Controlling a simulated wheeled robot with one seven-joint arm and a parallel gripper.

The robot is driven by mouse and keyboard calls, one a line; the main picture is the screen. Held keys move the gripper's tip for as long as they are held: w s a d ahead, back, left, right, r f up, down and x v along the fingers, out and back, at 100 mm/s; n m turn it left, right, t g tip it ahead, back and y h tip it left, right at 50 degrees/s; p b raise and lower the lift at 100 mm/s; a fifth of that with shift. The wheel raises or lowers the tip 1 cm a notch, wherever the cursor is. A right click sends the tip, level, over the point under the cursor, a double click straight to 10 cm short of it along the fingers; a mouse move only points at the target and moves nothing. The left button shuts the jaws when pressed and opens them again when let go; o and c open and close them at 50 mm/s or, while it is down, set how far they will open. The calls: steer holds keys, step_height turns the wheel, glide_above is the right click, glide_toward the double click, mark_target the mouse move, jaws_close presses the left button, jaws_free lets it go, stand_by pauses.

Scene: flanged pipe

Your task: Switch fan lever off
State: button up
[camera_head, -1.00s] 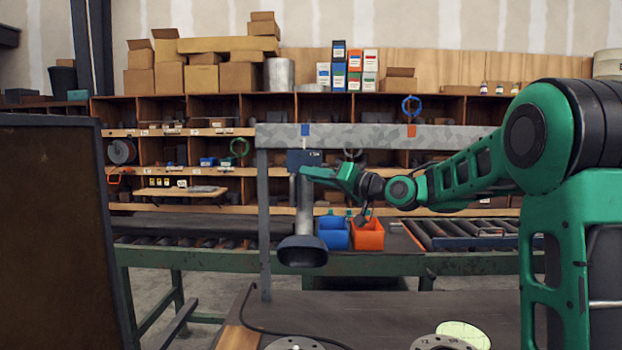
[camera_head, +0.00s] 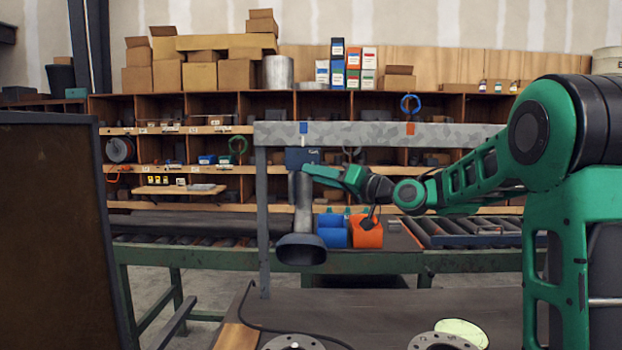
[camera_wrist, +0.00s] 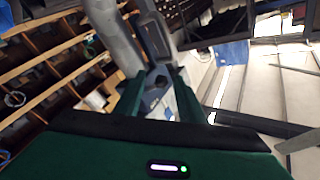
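A small dark blue box (camera_head: 301,157) hangs under the grey overhead beam, at the top of a grey pipe that flares into a dark hood (camera_head: 301,248). It looks like the fan unit. My gripper (camera_head: 306,170) is at the box's lower edge, beside the pipe top. In the wrist view the green fingers of my gripper (camera_wrist: 155,84) stand apart, with a small grey part (camera_wrist: 160,77) between or just beyond their tips. The grey pipe (camera_wrist: 112,35) runs up on the left there. I cannot make out the lever or its position clearly, nor whether the fingers touch anything.
The grey beam (camera_head: 350,134) and its post (camera_head: 263,220) frame the hood. Blue (camera_head: 333,231) and orange (camera_head: 367,232) bins stand behind on the roller conveyor. A bench with round flanges (camera_head: 294,342) is in front. A dark panel (camera_head: 50,230) blocks the left.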

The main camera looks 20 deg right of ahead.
steer(key=v, duration=0.8)
steer(key=shift+d, duration=0.2)
steer(key=shift+s, duration=0.2)
